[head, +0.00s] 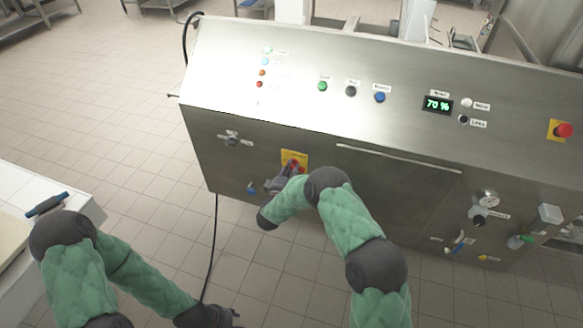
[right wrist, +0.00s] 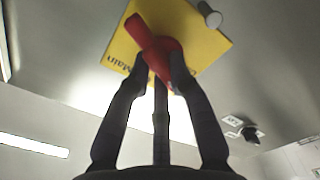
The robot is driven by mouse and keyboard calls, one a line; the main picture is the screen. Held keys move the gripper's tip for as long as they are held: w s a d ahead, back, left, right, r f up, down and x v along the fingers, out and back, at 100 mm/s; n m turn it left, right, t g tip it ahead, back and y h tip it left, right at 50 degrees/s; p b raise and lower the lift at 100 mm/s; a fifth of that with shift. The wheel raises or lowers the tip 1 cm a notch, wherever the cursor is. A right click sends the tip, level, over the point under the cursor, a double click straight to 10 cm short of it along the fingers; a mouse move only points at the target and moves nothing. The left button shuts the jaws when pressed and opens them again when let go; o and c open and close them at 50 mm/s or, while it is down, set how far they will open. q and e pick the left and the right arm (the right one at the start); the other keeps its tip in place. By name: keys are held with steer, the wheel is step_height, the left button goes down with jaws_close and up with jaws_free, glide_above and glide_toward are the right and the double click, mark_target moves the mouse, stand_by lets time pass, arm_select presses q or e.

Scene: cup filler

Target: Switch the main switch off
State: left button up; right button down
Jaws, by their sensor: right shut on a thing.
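The main switch has a red handle on a yellow plate, low on the front of the steel machine. In the head view the yellow plate (head: 296,155) shows above my right gripper (head: 280,182). In the right wrist view the red handle (right wrist: 148,38) sits slanted on the yellow plate (right wrist: 205,42), which carries the word "Main". My right gripper (right wrist: 160,75) is shut on the lower end of the red handle. My left gripper (head: 222,317) is at the bottom edge, away from the machine, and its opening is not clear.
The steel machine (head: 230,80) has several buttons on its sloped top, a display (head: 438,105) reading 70 % and a red emergency button (head: 562,131). A black cable (head: 213,240) hangs to the floor. A white table (head: 90,208) stands at the left.

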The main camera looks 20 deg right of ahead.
steer(key=shift+a+n+p, duration=0.1)
steer(key=shift+n+p, duration=0.35)
steer(key=shift+n, duration=1.75)
steer(key=c, duration=1.1)
jaws_free()
steer(key=shift+w, duration=0.1)
steer(key=v, duration=1.2)
steer(key=shift+f, duration=0.1)
